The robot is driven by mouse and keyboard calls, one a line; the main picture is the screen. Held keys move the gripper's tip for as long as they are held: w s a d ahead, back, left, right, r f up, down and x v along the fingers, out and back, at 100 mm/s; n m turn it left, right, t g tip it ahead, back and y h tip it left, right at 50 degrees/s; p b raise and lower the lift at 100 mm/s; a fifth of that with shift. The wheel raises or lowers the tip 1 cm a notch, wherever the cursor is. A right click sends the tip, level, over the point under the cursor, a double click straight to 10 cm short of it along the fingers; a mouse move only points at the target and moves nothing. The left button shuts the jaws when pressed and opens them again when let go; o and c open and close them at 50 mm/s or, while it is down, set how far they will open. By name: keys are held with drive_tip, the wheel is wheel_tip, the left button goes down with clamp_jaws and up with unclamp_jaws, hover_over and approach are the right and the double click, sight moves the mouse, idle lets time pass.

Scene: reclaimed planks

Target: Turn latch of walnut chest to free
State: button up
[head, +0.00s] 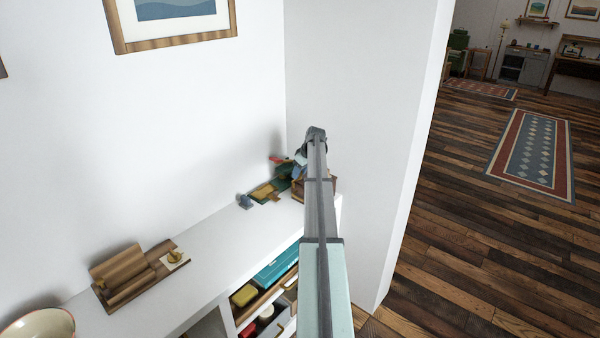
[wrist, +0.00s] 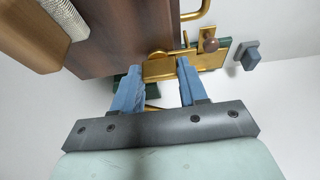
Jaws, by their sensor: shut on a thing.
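The walnut chest (wrist: 125,40) fills the upper middle of the wrist view as a dark brown wooden body with brass fittings. Its brass latch (wrist: 160,69) lies at the chest's near edge. My gripper (wrist: 158,76) has one blue finger on each side of this brass piece and is shut on it; the exact contact is hard to see. In the head view my arm hides most of the chest, and the blue fingers of my gripper (head: 299,158) show beside the arm's end.
A small blue-grey block (wrist: 250,56) lies right of the chest on the white top. A wooden stand (head: 130,280) and a bowl (head: 38,325) are at the left. White walls stand close behind the chest. Shelves below hold a teal box (head: 276,266).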

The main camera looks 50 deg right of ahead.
drive_tip(key=shift+c, duration=0.6)
drive_tip(key=shift+m, duration=0.3)
drive_tip(key=m+h, duration=0.1)
drive_tip(key=m, duration=0.2)
drive_tip(key=shift+a+m+h, duration=0.2)
drive_tip(key=shift+m+h, duration=0.2)
drive_tip(key=m+g+h, duration=0.1)
drive_tip(key=m, duration=0.3)
drive_tip(key=shift+w+m, duration=0.1)
drive_tip(key=shift+m, duration=0.2)
drive_tip(key=m, duration=0.2)
drive_tip(key=m+g+h, duration=0.1)
drive_tip(key=m, duration=0.1)
drive_tip(key=shift+w+a+g, duration=0.1)
drive_tip(key=shift+w+g, duration=0.05)
drive_tip(key=shift+g, duration=0.15)
drive_tip(key=shift+m+g+h, duration=0.3)
drive_tip(key=shift+m+g, duration=0.6)
drive_tip(key=shift+m, duration=1.5)
